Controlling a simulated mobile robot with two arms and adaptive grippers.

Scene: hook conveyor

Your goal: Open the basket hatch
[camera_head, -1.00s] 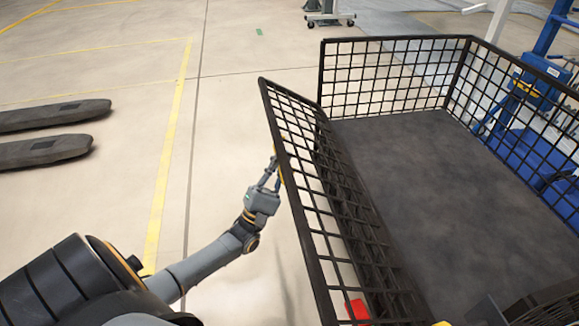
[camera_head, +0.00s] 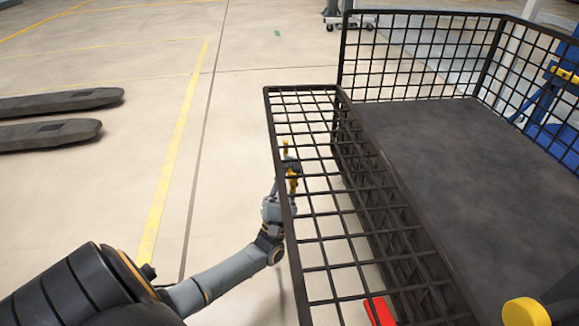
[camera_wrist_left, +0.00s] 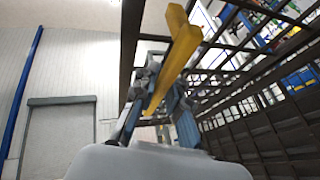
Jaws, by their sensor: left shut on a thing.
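The basket hatch (camera_head: 318,222) is a dark wire-mesh panel on the left side of the basket. It is tilted outward and lies nearly flat, hinged along its right edge. Its yellow handle (camera_head: 292,181) is near the outer edge, partly seen through the mesh. My left gripper (camera_head: 287,190) is shut on the handle from below and outside. In the left wrist view, the yellow handle (camera_wrist_left: 182,50) runs between the fingers of the left gripper (camera_wrist_left: 160,108), with the mesh beside it. My right gripper is not in view.
The basket's dark floor (camera_head: 455,165) is empty, with mesh walls at the back and right. A red part (camera_head: 379,311) shows below the hatch. Dark forks (camera_head: 55,130) lie on the floor at left. Open floor lies between them and the hatch.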

